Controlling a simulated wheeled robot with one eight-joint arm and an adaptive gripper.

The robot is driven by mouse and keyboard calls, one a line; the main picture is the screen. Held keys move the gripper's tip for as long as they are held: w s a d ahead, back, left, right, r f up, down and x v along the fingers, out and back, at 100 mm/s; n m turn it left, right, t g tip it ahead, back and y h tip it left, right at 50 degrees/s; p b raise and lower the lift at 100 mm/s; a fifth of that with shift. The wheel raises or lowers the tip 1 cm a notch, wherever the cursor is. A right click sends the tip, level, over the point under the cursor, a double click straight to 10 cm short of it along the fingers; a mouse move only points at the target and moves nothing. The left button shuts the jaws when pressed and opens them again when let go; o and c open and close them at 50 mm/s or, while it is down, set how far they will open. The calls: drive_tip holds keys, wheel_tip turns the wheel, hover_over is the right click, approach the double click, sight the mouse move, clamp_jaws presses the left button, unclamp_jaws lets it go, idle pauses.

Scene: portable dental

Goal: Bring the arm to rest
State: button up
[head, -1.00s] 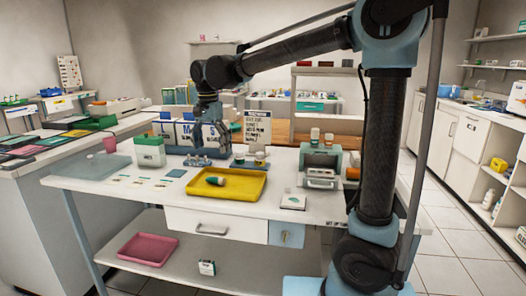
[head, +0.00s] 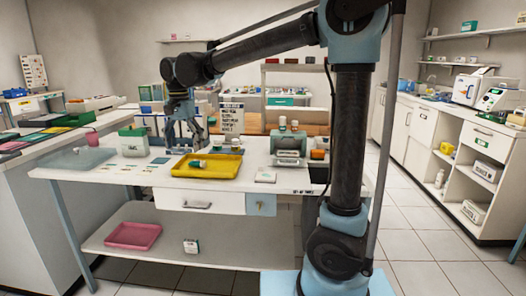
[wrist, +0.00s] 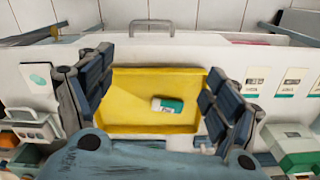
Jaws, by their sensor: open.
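My arm reaches out over the white table (head: 130,174), bent down at the wrist. My gripper (head: 186,142) hangs above the back part of the table, behind the yellow tray (head: 190,171). In the wrist view my gripper (wrist: 160,100) has its two dark padded fingers spread wide apart, with nothing between them. Below and beyond them, the yellow tray (wrist: 125,126) holds a small white bottle with a green label or cap (wrist: 167,105), lying on its side. The bottle (head: 197,164) also shows in the head view.
A white and green box (head: 133,142) stands at the table's left, and a grey-green device (head: 289,145) at its right. A pink tray (head: 132,236) and small box (head: 190,246) lie on the lower shelf. Open tiled floor (head: 430,240) is at right.

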drive_tip(key=d+f+n, duration=0.1)
drive_tip(key=d+f, duration=0.1)
drive_tip(key=d, duration=1.2)
drive_tip(key=d+f+n, duration=0.1)
drive_tip(key=d+f, duration=0.2)
drive_tip(key=d, duration=1.2)
drive_tip(key=s+d+f+n+t, duration=0.1)
drive_tip(key=s+d+f+t, duration=0.1)
drive_tip(key=s+d+f, duration=1.1)
drive_tip(key=d+f, duration=0.2)
drive_tip(key=d, duration=0.2)
drive_tip(key=shift+d+n, duration=0.15)
drive_tip(key=shift+n, duration=0.25)
drive_tip(key=shift+w+f, duration=0.2)
drive_tip(key=shift+w, duration=0.15)
